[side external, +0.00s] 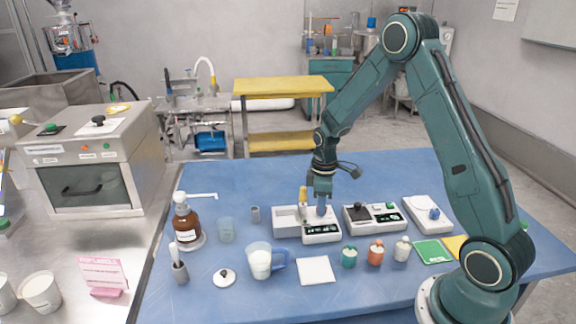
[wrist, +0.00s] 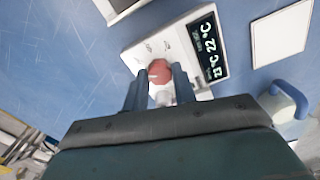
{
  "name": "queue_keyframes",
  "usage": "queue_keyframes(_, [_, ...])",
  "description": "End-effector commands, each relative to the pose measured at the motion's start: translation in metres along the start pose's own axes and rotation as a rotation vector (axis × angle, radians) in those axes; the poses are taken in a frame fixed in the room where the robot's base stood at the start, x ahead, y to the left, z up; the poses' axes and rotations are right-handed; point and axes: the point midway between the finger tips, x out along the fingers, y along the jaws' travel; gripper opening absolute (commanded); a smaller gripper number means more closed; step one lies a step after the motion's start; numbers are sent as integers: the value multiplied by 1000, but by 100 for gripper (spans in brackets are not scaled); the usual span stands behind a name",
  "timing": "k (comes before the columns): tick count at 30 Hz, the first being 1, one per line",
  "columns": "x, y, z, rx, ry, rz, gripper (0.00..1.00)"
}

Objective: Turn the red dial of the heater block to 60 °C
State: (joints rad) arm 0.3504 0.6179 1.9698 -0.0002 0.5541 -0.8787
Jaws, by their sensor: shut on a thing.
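The heater block (side external: 290,226) is a white box on the blue table; it also shows in the wrist view (wrist: 190,40). Its red dial (wrist: 159,71) sits between my fingertips in the wrist view. My gripper (side external: 321,210) points down at the block and is shut on the dial; it also shows in the wrist view (wrist: 159,82). The dark display (wrist: 209,47) on the block shows two temperatures in white digits, one reading 22 °C and the other about 23 °C. The dial is hidden behind my gripper in the side view.
A device with a black knob (side external: 373,217) stands close to the right of the block. A blue-handled jug (side external: 260,262), a white pad (side external: 316,270) and several small bottles are in front. The table behind is clear.

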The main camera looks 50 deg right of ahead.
Motion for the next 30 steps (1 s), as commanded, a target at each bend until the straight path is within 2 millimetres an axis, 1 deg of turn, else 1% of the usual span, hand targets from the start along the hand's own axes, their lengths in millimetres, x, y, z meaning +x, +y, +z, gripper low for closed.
queue_keyframes(30, [-1,1,0,967,1,1,4])
